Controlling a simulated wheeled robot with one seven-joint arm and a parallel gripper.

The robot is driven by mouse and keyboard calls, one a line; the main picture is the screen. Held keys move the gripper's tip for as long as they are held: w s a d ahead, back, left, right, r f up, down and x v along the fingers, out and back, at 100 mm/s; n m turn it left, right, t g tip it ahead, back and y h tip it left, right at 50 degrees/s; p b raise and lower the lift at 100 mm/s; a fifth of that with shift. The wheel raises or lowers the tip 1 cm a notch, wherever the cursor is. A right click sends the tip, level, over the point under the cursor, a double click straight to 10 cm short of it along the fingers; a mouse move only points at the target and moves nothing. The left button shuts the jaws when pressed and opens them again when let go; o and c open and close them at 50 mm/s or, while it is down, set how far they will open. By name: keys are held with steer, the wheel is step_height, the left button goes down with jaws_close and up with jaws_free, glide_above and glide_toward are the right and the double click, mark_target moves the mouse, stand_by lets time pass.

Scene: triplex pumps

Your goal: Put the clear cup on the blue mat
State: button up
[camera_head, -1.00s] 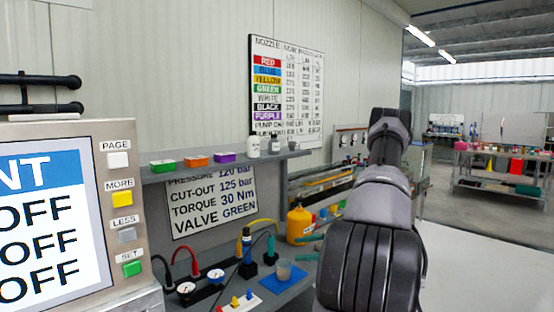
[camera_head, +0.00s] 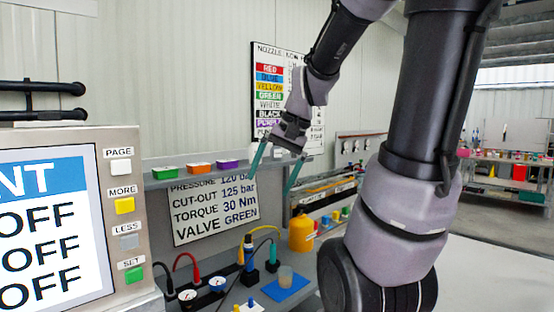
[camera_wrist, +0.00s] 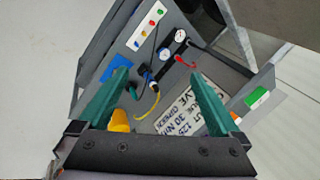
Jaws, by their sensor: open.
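The clear cup (camera_head: 285,275) is small, greyish and see-through. In the head view it stands upright over the back part of the blue mat (camera_head: 291,292) and looks to be on it, though its base edge is hard to make out. My gripper (camera_head: 270,184) is open and empty, its green fingers pointing down, high above the bench in front of the sign. In the wrist view the gripper (camera_wrist: 160,76) is apart from everything, with the blue mat (camera_wrist: 116,68) beyond the left finger. I cannot make out the cup there.
A yellow bottle (camera_head: 301,232) stands behind on the right. Gauges (camera_head: 187,297) are on the left. A shelf (camera_head: 215,176) with coloured bins runs above the bench.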

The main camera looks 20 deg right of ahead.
steer(key=s+a+r+n+t+h, duration=0.1)
steer(key=s+r+n+t, duration=0.1)
steer(key=s+r, duration=0.3)
steer(key=shift+s+r+t, duration=0.15)
steer(key=shift+s+t, duration=0.4)
steer(key=shift+t, duration=0.35)
steer(key=shift+a, duration=0.1)
stand_by(0.3)
